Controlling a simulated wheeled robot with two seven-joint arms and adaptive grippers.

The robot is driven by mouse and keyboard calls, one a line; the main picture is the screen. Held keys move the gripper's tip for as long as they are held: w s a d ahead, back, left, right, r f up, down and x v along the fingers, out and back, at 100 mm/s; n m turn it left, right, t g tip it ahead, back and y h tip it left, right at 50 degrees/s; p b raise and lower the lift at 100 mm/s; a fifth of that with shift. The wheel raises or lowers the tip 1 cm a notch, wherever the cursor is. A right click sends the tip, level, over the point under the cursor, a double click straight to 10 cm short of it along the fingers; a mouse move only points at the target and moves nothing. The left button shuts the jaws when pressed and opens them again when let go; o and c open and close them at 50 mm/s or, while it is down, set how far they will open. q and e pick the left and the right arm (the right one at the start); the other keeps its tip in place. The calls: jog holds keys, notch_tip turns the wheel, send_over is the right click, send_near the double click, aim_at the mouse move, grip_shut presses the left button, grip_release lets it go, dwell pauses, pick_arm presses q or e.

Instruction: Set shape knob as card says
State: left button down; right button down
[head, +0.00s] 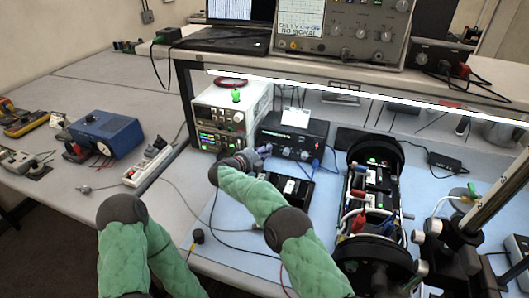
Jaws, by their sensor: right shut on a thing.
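A black box (312,130) with a lit display, likely the unit with the shape knob, stands under the shelf at the back of the blue mat. A white card (295,117) stands on top of it; its writing is too small to read. My right gripper (265,151) is at the left part of the box's front panel, shut on a knob there. The gripper hides that knob and its marks. Other knobs (288,152) show to its right. My left arm shows at the lower left, but its gripper is not in view.
A white instrument stack (218,117) stands left of the box. A cylinder with black end rings (372,155) and wired parts stands to the right. A black module (288,190) lies below my right gripper. Cables cross the blue mat (225,225). A power strip (148,163) lies left.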

jog(key=shift+f+n+h+p, duration=0.2)
jog(key=shift+n+h+p, duration=0.5)
jog(key=shift+n, duration=0.4)
jog(key=shift+d+f+n+t+h, duration=0.1)
jog(key=shift+n+t+h, duration=0.3)
jog(key=shift+n, duration=0.8)
jog(key=c, duration=1.1)
grip_release()
jog(key=shift+d, duration=0.1)
jog(key=shift+o, duration=0.2)
jog(key=shift+s+a, duration=0.1)
jog(key=shift+a, duration=0.1)
jog(key=shift+s+a, duration=0.15)
jog(key=shift+s, duration=0.05)
jog(key=v, duration=1.1)
jog(key=shift+s, duration=0.15)
